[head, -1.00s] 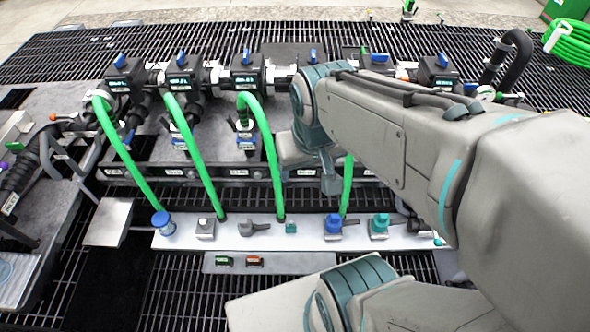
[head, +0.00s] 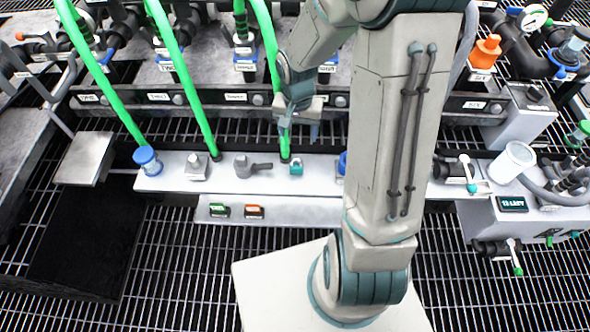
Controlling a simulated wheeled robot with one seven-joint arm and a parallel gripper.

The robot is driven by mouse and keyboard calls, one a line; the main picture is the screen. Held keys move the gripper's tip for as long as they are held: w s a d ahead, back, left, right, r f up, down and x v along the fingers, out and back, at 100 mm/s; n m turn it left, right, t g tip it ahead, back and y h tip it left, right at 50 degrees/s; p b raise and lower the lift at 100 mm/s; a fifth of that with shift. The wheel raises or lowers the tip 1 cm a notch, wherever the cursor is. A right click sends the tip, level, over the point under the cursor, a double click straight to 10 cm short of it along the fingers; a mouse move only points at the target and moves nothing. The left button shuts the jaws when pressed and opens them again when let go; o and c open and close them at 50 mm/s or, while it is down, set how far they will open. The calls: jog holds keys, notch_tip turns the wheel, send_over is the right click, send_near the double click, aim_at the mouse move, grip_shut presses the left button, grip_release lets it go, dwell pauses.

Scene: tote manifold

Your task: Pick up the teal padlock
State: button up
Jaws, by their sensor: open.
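The teal padlock (head: 296,168) is a small teal block with a darker top, on the long white ledge near its middle. It sits just right of the foot of a green hose and right of a grey lever handle (head: 252,167). My gripper (head: 299,127) hangs above and slightly behind the padlock in the picture, fingers pointing down. It is open and apart from the padlock, with nothing seen between its fingers. The exact height of the gap is hard to tell.
Several green hoses (head: 183,82) rise steeply behind the ledge (head: 225,184), one close to my gripper. A blue-capped fitting (head: 147,160) stands at left. A white cup (head: 512,162) stands at right. My arm hides part of the ledge right of the padlock.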

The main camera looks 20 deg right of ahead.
jog(key=b, duration=0.3)
send_over(297, 165)
jog(key=f, duration=0.9)
jog(key=shift+w+d, duration=0.15)
jog(key=shift+w, duration=0.05)
notch_tip(297, 165, down, 5)
jog(key=shift+s+f+b, duration=0.1)
jog(key=shift+s+b, duration=0.05)
jog(key=shift+b, duration=0.75)
jog(key=c, duration=1.2)
